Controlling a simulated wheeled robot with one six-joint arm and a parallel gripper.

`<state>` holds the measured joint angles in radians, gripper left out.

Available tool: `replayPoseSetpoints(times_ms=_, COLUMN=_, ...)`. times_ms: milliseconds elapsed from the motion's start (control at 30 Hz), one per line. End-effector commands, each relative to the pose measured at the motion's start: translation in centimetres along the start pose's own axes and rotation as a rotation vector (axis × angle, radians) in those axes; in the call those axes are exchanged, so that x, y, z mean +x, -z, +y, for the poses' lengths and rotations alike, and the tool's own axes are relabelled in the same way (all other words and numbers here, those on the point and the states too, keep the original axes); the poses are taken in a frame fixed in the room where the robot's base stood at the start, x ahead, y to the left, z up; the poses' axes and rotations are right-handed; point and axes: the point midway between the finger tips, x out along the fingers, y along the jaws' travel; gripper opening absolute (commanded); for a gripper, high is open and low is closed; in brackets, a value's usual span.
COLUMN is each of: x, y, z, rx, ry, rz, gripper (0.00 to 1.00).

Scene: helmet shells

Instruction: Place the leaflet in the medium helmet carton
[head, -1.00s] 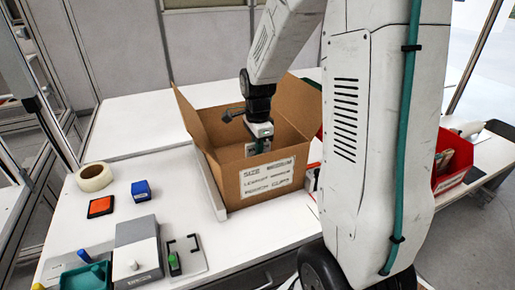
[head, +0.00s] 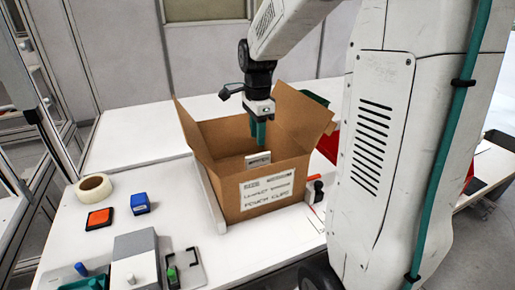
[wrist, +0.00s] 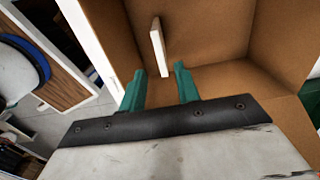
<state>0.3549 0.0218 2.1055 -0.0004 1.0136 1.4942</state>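The open brown carton (head: 277,191) stands on the white table with its flaps spread. Its front label reads "SIZE" and other lines too blurred to read fully. The leaflet (head: 258,159), a thin pale piece, stands on edge inside the carton; it also shows in the wrist view (wrist: 158,45), seen edge-on. My gripper (head: 258,143) points down over the carton opening, just above the leaflet. In the wrist view its teal fingers (wrist: 160,83) are spread apart with nothing pinched between them. The leaflet's lower part is hidden by the carton's front wall in the head view.
A tape roll (head: 93,187), an orange pad (head: 100,218) and a blue box (head: 140,197) lie left of the carton. A grey device (head: 136,260) is at the front left. A red bin (head: 328,147) is partly hidden behind my arm.

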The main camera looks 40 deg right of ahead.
Motion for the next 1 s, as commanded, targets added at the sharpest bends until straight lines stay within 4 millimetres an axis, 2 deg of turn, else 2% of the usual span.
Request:
replayPoseSetpoints(times_ms=33, x=-0.8, y=0.0, z=0.0, rx=0.000, ry=0.003, rz=0.000, gripper=0.32)
replayPoseSetpoints(times_ms=200, x=-2.2, y=-0.1, z=0.2, rx=-0.014, ry=0.002, rz=0.000, gripper=0.32)
replayPoseSetpoints(times_ms=267, x=-2.8, y=-0.6, z=0.9, rx=-0.059, ry=0.006, rz=0.001, gripper=0.32)
replayPoseSetpoints(times_ms=333, x=-3.7, y=-1.6, z=2.4, rx=-0.165, ry=0.014, rz=0.002, gripper=0.32)
replayPoseSetpoints(times_ms=433, x=-5.2, y=-3.7, z=6.1, rx=-0.419, ry=0.033, rz=0.007, gripper=0.32)
replayPoseSetpoints(times_ms=500, x=-6.0, y=-5.2, z=9.5, rx=-0.644, ry=0.048, rz=0.014, gripper=0.32)
replayPoseSetpoints(times_ms=700, x=-6.4, y=-7.8, z=18.7, rx=-1.282, ry=0.082, rz=0.043, gripper=0.32)
replayPoseSetpoints(times_ms=833, x=-5.7, y=-8.3, z=22.9, rx=-1.596, ry=0.097, rz=0.064, gripper=0.32)
replayPoseSetpoints(times_ms=1000, x=-4.9, y=-8.4, z=25.5, rx=-1.810, ry=0.104, rz=0.080, gripper=0.32)
